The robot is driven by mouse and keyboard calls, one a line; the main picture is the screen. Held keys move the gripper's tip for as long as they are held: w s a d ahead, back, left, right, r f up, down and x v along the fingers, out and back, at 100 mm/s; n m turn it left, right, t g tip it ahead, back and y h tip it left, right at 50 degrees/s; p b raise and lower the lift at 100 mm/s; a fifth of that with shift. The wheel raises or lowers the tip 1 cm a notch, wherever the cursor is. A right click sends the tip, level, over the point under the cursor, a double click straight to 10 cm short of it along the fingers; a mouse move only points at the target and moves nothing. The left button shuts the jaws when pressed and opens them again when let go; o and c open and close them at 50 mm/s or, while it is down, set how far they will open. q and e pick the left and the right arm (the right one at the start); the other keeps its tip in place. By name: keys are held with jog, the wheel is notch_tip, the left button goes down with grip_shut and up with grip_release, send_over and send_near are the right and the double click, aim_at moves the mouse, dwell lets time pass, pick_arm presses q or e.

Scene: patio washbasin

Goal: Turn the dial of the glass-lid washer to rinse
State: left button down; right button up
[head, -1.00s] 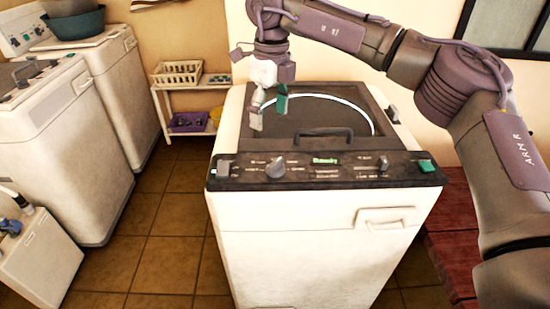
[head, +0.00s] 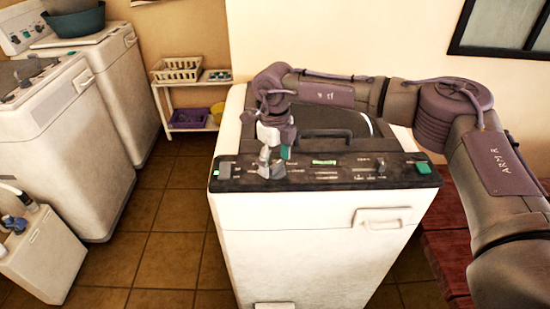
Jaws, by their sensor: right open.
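The glass-lid washer (head: 310,250) stands in the middle of the head view, its lid closed with a dark handle on it. Its dark control panel (head: 340,171) runs along the front top edge, with a lit green display and a green button at the right end. The grey dial sits on the left part of the panel and is now mostly hidden by my right gripper (head: 274,166). The right gripper is open and points down over the dial. I cannot tell whether its fingers touch the dial. My left gripper is not in view.
Other washers (head: 62,140) stand at the left, one carrying a dark green basin (head: 75,21). A white shelf (head: 192,90) with a basket stands at the back. A red slatted bench (head: 445,250) is close at the washer's right.

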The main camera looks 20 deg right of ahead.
jog(key=shift+c, duration=0.2)
jog(key=c, duration=1.1)
